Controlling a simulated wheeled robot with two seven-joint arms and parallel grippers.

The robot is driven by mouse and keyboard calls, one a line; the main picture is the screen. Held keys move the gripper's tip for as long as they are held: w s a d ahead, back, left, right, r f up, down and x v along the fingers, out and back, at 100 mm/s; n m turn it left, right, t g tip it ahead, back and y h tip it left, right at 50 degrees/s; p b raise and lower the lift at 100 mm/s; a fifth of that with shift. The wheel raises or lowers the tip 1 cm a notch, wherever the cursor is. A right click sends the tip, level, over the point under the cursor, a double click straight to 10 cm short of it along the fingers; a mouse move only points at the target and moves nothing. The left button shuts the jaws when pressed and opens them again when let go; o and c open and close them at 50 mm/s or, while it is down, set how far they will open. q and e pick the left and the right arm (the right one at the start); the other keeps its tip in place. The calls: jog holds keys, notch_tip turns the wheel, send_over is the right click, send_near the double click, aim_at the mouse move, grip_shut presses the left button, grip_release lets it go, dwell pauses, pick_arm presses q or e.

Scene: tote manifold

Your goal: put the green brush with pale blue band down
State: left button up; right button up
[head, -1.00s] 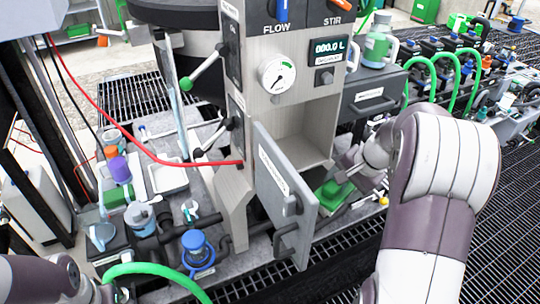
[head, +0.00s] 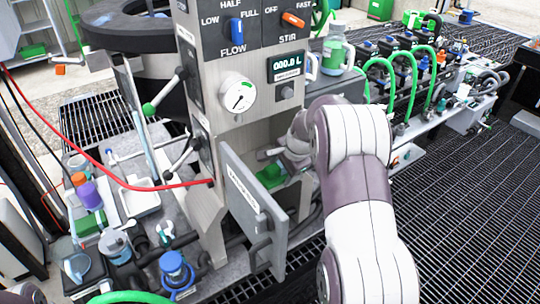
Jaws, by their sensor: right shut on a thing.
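A green block-like piece (head: 271,177), which looks like the green brush, shows behind the open grey door, at the mouth of the cabinet's lower compartment. Its pale blue band cannot be made out. My right gripper (head: 276,165) is right above and against it, shut on the brush. The fingertips are small and partly hidden by my own wrist. The door hides the lower part of the compartment, so I cannot tell whether the brush touches a surface. My left gripper is out of view.
The open grey door (head: 240,190) stands out in front of the compartment. A blue-capped valve (head: 176,270) and a green hose (head: 130,297) lie at the lower left. A white tray (head: 140,200) sits on the left bench. Dark grating at right is clear.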

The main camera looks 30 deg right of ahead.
jog(key=shift+w+a+r, duration=0.1)
jog(key=shift+w+a, duration=0.05)
jog(key=shift+w, duration=1.1)
jog(key=w, duration=0.1)
jog(key=w+p, duration=0.1)
jog(key=shift+w+a+r, duration=0.15)
jog(key=shift+w, duration=0.15)
jog(key=shift+w+f+p, duration=0.65)
jog(key=shift+f+p, duration=0.1)
jog(key=shift+f, duration=0.1)
jog(key=o, duration=0.9)
jog(key=shift+s, duration=0.15)
jog(key=shift+o, duration=0.2)
